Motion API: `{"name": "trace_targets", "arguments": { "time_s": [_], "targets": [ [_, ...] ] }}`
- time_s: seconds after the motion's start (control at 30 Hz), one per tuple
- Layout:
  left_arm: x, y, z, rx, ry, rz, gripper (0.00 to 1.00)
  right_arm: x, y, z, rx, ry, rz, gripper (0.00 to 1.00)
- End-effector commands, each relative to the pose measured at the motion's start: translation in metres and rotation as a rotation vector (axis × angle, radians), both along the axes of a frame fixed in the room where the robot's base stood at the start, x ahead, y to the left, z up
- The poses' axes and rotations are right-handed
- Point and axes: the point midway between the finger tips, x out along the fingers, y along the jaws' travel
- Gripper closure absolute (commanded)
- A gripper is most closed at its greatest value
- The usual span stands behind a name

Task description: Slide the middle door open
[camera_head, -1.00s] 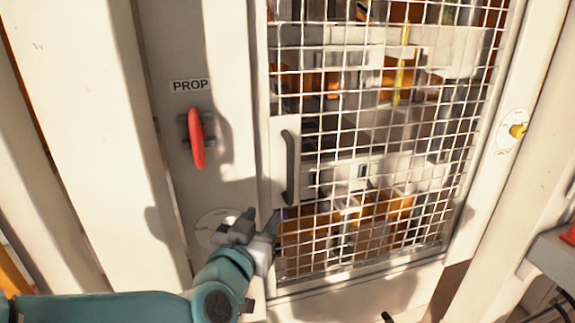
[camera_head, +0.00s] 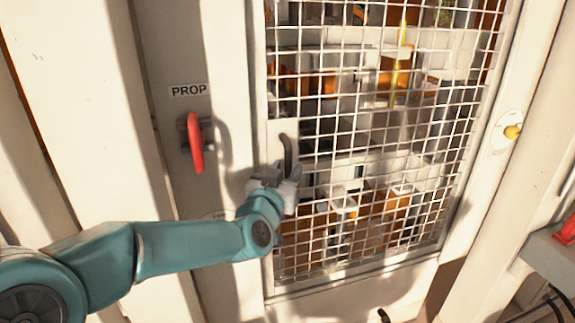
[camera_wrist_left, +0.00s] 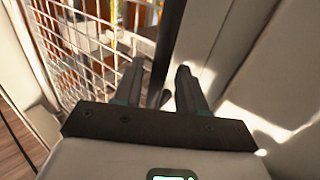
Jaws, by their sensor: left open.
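The middle door is a white frame (camera_head: 350,281) with a wire mesh (camera_head: 400,130). A dark vertical handle (camera_head: 287,152) stands on a plate at its left edge. My left gripper (camera_head: 290,172) is at the handle's lower part, which it partly hides. In the left wrist view, my left gripper (camera_wrist_left: 156,82) is open, and the dark handle bar (camera_wrist_left: 167,45) runs between its two fingers. It is not clear whether either finger touches the bar. My right gripper is not in view.
A red lever (camera_head: 195,143) under a PROP label (camera_head: 188,90) is on the panel left of the door. A yellow knob (camera_head: 513,131) is on the right post. A grey box with a red part (camera_head: 568,232) stands at the lower right. Machinery shows behind the mesh.

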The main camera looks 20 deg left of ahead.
Motion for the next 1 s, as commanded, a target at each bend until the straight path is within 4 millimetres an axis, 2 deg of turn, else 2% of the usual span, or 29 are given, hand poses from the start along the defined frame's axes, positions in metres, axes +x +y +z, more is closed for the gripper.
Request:
{"name": "trace_targets", "arguments": {
  "time_s": [0.17, 0.43, 0.47, 0.5, 0.57, 0.6, 1.0],
  "targets": [
    [0.015, 0.000, 0.000, 0.000, 0.002, 0.000, 0.59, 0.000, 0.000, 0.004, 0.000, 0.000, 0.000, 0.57],
    [0.017, 0.000, 0.000, 0.000, 0.000, 0.000, 0.59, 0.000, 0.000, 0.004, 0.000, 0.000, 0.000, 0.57],
    [0.017, 0.000, 0.000, 0.000, 0.000, 0.000, 0.62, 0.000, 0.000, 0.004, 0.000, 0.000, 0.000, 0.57],
    [0.017, 0.000, 0.000, 0.000, 0.000, 0.000, 0.75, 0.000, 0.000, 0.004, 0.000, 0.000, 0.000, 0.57],
    [0.017, 0.000, 0.000, 0.000, 0.000, 0.000, 0.95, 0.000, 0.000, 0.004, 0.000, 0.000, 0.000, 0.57],
    [0.017, 0.000, 0.000, 0.000, 0.000, 0.000, 1.00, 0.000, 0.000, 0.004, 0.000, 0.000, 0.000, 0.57],
    [0.020, -0.005, 0.000, 0.000, 0.000, -0.002, 1.00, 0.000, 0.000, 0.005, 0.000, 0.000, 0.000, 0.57]
  ]
}}
